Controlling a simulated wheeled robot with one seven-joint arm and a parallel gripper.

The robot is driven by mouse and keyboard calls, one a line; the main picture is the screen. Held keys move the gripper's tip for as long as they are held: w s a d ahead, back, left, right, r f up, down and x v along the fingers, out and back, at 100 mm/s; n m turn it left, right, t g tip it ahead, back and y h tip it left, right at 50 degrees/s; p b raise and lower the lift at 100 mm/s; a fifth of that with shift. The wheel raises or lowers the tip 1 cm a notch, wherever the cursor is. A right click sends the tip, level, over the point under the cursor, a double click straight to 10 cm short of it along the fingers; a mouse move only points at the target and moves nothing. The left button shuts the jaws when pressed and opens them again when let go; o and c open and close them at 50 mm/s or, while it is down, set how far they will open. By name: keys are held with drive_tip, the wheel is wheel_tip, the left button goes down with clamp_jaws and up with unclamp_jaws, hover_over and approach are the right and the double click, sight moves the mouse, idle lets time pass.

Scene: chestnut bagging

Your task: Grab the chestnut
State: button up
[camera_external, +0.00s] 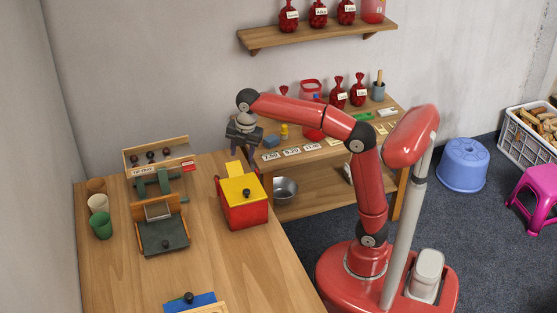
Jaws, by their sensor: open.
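Several small dark round things that look like chestnuts (151,155) sit in a wooden rack at the back left of the wooden table. Another small dark round thing (166,243) lies on a dark green tray (152,232) in front of the rack. Similar dark round shapes sit on the yellow top of a red box (244,213) and on a blue item (205,300) at the front; I cannot tell whether they are chestnuts or knobs. My gripper (242,139) is open above the table's back right corner, behind the red box and apart from these things. Its fingertips are small and hard to see.
Cups (101,224) stand at the table's left edge. A metal bowl (285,188) sits on the low shelf of the back counter, which holds price cards, bags and jars. The table (245,265) is bare around the red box's front. A blue stool (463,165) stands right.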

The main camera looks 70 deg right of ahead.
sight(217, 176)
drive_tip(key=w+f+n, duration=0.1)
drive_tip(key=w+n, duration=0.2)
drive_tip(key=w+a+f+n+g, duration=0.1)
drive_tip(key=w+n, duration=0.2)
drive_tip(key=w+f+n, duration=0.1)
drive_tip(key=w+n, duration=0.1)
drive_tip(key=w, duration=0.1)
drive_tip(key=shift+w+a+n+g, duration=0.4)
drive_tip(key=shift+w+f, duration=0.1)
drive_tip(key=shift+f, duration=0.6)
drive_tip(key=shift+a+f+b, duration=0.15)
drive_tip(key=shift+f+b, duration=0.7)
drive_tip(key=shift+f, duration=2.35)
clamp_jaws()
